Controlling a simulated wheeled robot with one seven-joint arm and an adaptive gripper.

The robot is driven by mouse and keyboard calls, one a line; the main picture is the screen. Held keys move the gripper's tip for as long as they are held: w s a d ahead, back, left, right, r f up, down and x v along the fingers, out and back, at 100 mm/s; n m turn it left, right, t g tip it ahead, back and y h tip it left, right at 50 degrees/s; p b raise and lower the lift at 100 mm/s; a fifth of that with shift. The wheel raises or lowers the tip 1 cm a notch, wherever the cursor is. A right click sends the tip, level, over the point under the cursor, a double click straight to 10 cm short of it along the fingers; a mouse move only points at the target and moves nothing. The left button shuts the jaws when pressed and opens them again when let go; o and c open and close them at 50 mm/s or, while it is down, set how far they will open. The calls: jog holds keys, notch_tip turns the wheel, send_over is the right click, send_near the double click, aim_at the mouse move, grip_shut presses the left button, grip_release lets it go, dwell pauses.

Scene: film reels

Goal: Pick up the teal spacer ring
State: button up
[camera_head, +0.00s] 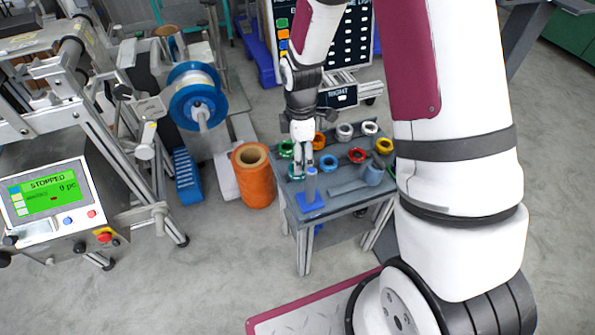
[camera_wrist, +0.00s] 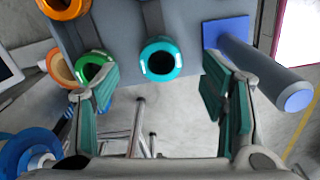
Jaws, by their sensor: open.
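The teal spacer ring (camera_wrist: 161,76) lies on the grey table top near its edge, in the upper middle of the wrist view. In the head view the teal ring (camera_head: 292,175) is partly hidden by my gripper. My gripper (camera_head: 303,168) points down over the table's near left part. In the wrist view my gripper (camera_wrist: 162,105) is open, its two green-padded fingers wide apart with nothing between them. The ring appears beyond the fingertips, between left and right fingers in the picture.
A blue post on a square base (camera_wrist: 225,30) stands right of the teal ring. A green ring (camera_wrist: 90,66) and an orange ring (camera_wrist: 66,6) lie to its left. Several other rings and a grey-blue cup (camera_head: 374,174) stand on the table (camera_head: 345,190).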

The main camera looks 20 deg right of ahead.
aim_at(298, 178)
jog(key=f, duration=0.1)
jog(key=f+b, duration=0.1)
jog(key=f, duration=0.2)
jog(key=shift+a+f+b, duration=0.35)
jog(key=shift+f, duration=0.05)
jog(key=shift+c, duration=0.2)
jog(key=c, duration=1.3)
jog(key=shift+o, duration=0.2)
jog(key=shift+r, duration=0.1)
